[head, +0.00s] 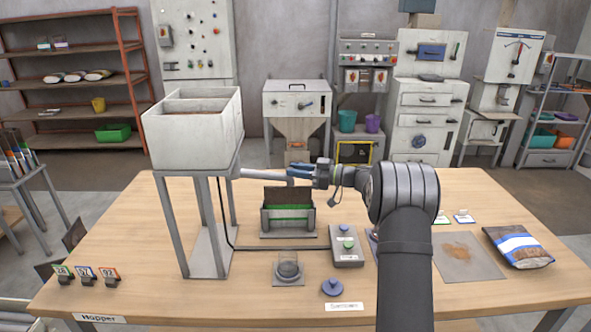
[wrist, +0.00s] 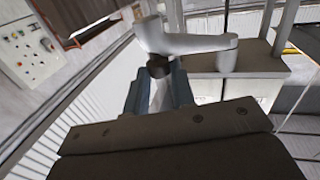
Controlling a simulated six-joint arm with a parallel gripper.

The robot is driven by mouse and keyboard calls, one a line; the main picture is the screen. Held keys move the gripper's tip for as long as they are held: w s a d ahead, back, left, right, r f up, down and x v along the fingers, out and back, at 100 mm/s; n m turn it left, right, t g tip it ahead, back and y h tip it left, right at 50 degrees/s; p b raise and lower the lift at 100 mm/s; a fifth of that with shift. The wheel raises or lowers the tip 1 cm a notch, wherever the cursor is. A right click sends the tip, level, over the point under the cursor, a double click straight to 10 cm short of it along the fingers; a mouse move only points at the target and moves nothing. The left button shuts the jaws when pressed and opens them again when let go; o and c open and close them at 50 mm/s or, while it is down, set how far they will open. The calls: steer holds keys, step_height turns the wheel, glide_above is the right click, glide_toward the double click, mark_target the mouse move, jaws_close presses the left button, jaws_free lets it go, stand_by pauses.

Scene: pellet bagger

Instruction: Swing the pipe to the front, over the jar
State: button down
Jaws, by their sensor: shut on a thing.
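The white hopper (head: 190,130) stands on a grey frame at the left of the table. Its pale pipe (head: 262,174) sticks out to the right at the foot of the box, high above the table. My gripper (head: 297,173) is shut on the pipe's outer part; the fingers hide some of it. In the wrist view the pipe (wrist: 190,44) crosses ahead of the fingers, with a dark short piece (wrist: 158,67) between the fingertips (wrist: 158,88). The clear jar (head: 289,269) stands on a grey pad at the front, below and nearer than the pipe, which is not over it.
A grey unit with a green strip (head: 288,218) stands below the pipe. A button box (head: 346,246) and round blue knob (head: 332,287) sit right of the jar. Small numbered tags (head: 85,274) stand front left.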

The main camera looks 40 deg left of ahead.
steer(key=s+d+m+t+y, duration=0.1)
steer(key=s+d+m+t, duration=0.9)
steer(key=t, duration=0.5)
steer(key=shift+s+d, duration=0.9)
steer(key=shift+d, duration=0.05)
steer(key=c, duration=1.2)
jaws_free()
steer(key=v, duration=1.7)
steer(key=shift+s+d, duration=0.2)
